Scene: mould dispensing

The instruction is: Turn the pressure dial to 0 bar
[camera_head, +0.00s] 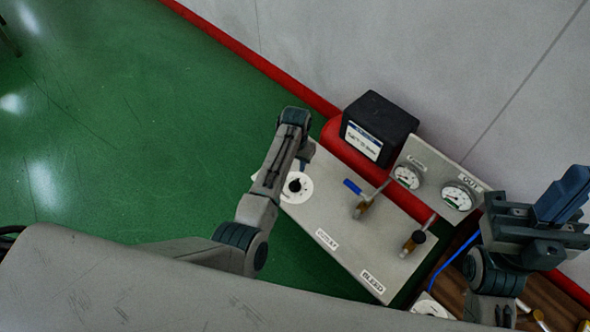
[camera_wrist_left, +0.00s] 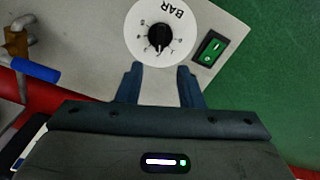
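The pressure dial is a black knob (camera_head: 295,185) on a round white scale plate, set in the left end of a pale panel. In the left wrist view the knob (camera_wrist_left: 158,38) is upside down, with "BAR" on its plate; its setting is too small to read. My left gripper (camera_wrist_left: 160,78) is open and empty, its two blue fingers apart from the knob and pointing toward it. In the head view my left arm's wrist hangs just above the dial and partly hides the plate. My right gripper (camera_head: 565,195) is raised at the right, away from the dial.
A green rocker switch (camera_wrist_left: 211,47) sits beside the dial. A blue-handled valve (camera_head: 358,192) and a second valve (camera_head: 414,240) stand up from the panel. Two gauges (camera_head: 406,177) (camera_head: 458,196) stand behind, with a black box (camera_head: 378,125) nearby. Green floor lies open at left.

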